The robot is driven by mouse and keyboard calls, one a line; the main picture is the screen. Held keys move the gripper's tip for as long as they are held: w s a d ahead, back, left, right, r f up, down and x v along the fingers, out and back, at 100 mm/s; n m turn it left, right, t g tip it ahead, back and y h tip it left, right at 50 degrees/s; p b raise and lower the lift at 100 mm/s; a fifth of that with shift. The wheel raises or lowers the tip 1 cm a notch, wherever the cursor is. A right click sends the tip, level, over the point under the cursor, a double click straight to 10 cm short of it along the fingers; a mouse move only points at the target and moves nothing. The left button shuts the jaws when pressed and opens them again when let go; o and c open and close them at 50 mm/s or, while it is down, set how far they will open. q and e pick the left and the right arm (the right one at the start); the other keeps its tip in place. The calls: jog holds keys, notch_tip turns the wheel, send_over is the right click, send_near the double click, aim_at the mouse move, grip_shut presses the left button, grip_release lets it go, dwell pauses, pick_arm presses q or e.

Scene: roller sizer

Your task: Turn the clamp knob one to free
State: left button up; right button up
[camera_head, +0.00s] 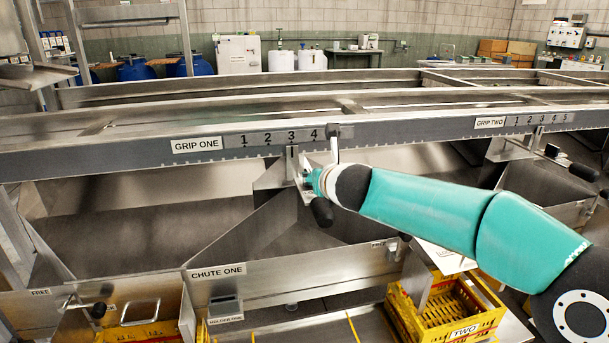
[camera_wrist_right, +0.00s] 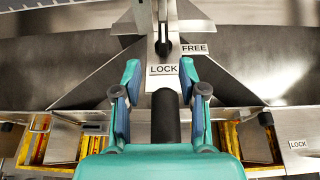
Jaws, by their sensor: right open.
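Clamp knob one shows as a black handle (camera_head: 322,211) below the GRIP ONE rail, partly covered by my right arm. In the right wrist view a black cylinder (camera_wrist_right: 165,118), apparently this knob, lies between my right gripper's (camera_wrist_right: 159,78) fingers. The fingers stand apart on both sides of it; I see a gap on each side. A LOCK label (camera_wrist_right: 163,69) is just beyond the knob, and a FREE label (camera_wrist_right: 194,49) is to its upper right. In the head view my right gripper (camera_head: 315,183) is at the clamp, its fingers hard to make out. My left gripper is out of view.
The GRIP ONE rail (camera_head: 197,144) runs across above the clamp. The CHUTE ONE panel (camera_head: 300,275) is below it. Yellow crates (camera_head: 468,308) stand lower down. A second black-handled clamp (camera_head: 583,172) is at the right. Another black handle (camera_head: 98,310) is at lower left.

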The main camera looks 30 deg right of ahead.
jog(key=x, duration=0.6)
jog(key=p+x, duration=0.1)
jog(key=x, duration=0.5)
jog(key=shift+w+d+p, duration=0.15)
jog(key=shift+d+p, duration=0.15)
